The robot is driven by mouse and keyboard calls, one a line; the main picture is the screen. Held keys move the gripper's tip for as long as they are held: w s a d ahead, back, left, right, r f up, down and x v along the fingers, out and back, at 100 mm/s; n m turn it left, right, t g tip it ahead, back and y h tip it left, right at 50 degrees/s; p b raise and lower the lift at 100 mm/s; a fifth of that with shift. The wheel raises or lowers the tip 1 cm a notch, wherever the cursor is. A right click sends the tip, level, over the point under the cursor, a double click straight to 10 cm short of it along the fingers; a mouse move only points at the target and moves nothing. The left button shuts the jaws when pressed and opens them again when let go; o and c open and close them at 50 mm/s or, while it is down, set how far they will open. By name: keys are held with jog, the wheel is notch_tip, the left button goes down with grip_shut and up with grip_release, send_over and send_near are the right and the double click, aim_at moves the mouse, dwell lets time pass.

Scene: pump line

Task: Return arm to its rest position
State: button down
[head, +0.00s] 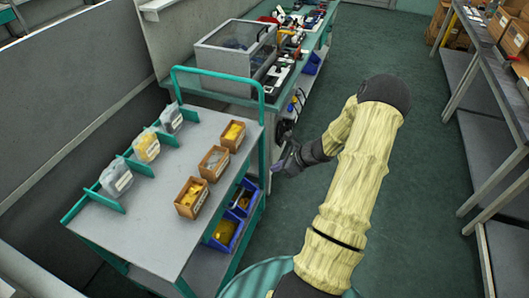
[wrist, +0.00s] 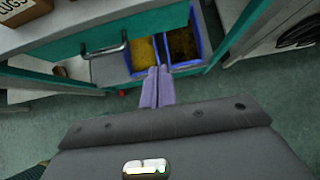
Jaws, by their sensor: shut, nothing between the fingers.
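My gripper (wrist: 158,90) is shut and empty in the wrist view, its two fingers side by side. In the head view my gripper (head: 281,163) is partly dark and small, to the right of the teal cart (head: 150,205). My arm, in a pale yellow sleeve, bends over from the lower middle to the upper right and back down toward the cart. In the wrist view the fingers point toward blue bins under the cart's top, and they look apart from them.
The cart carries wooden boxes (head: 192,196) and clear containers (head: 116,178). Blue bins (head: 226,231) sit on its lower level. A bench with a clear-sided case (head: 235,50) stands behind. Grey shelving (head: 488,120) is at the right. Green floor (head: 420,150) lies open between.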

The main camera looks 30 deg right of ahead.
jog(key=shift+s, duration=0.1)
jog(key=shift+a, duration=0.1)
jog(key=s+a+r+n+g+h+p, duration=0.1)
jog(key=s+a+r+n+h, duration=0.1)
jog(key=s+a+r+n, duration=0.3)
jog(key=s+a+r+n+g+h+p, duration=0.1)
jog(key=s+a+r+n, duration=0.3)
jog(key=a+r+n, duration=0.5)
jog(key=s+a+r+n+g+h+p, duration=0.1)
jog(key=s+a+r+n, duration=0.4)
jog(key=n, duration=0.9)
jog(key=a+r+g+h, duration=0.1)
jog(key=a+r, duration=0.1)
jog(key=a, duration=0.1)
jog(key=shift+s+a+r+h, duration=0.25)
jog(key=shift+s+a+h, duration=0.05)
jog(key=shift+a, duration=0.1)
jog(key=shift+s+a, duration=0.15)
jog(key=shift+s, duration=0.1)
